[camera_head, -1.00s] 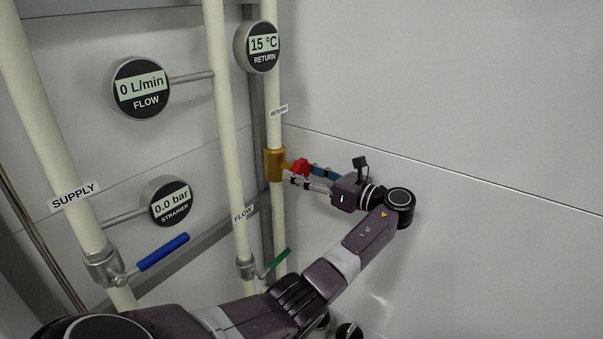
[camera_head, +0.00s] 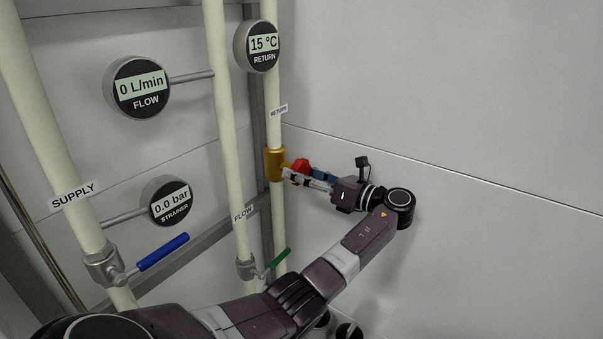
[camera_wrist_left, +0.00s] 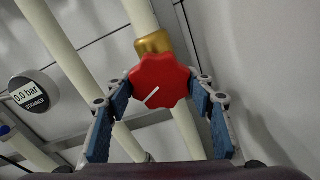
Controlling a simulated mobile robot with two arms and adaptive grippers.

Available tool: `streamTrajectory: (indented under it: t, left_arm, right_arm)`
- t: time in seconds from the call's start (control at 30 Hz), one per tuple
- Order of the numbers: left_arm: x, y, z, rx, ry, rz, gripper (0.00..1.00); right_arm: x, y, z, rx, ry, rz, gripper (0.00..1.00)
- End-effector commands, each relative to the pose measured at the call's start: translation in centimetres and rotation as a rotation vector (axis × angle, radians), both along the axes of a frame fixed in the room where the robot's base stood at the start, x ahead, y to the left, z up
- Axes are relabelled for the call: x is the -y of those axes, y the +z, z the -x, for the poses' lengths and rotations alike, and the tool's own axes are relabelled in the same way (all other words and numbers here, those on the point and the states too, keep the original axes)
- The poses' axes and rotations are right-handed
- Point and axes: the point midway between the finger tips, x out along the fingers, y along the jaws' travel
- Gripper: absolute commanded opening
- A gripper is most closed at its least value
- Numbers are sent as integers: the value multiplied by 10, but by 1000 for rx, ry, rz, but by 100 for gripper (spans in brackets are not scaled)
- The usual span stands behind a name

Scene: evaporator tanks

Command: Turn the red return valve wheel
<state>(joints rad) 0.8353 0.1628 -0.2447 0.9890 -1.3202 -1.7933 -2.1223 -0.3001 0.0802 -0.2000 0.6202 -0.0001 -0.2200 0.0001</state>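The red return valve wheel (camera_wrist_left: 160,82) is a lobed knob with a white mark line slanting to the lower left. It sits on a brass valve body (camera_head: 274,164) on the return pipe. In the head view the wheel (camera_head: 300,165) is partly covered by my left gripper (camera_head: 299,173). In the left wrist view the gripper's two blue-padded fingers (camera_wrist_left: 162,88) lie on either side of the wheel, their tips against its left and right edges. The finger contact faces are partly hidden. My right gripper is out of view.
The flow pipe (camera_head: 228,130) stands left of the return pipe, with a green lever (camera_head: 277,262) low down. A supply pipe (camera_head: 55,140) with a blue lever (camera_head: 163,252) stands farther left. Round gauges (camera_head: 137,88) hang between them. The wall at right is bare.

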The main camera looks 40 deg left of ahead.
Motion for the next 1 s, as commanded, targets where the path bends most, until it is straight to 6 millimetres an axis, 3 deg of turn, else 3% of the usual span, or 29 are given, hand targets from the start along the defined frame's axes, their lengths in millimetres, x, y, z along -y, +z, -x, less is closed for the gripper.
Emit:
streamTrajectory:
  t: [0.13,0.47,0.57,1.0]
  left_arm:
    - [0,0,0,0,-2,-2,65]
    - [4,1,-1,2,-3,-2,65]
    - [17,1,-4,2,-6,-1,65]
    - [103,1,-13,0,-4,-2,65]
  right_arm:
    - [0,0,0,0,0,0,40]
    - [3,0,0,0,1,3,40]
    - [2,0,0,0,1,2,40]
    - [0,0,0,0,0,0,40]
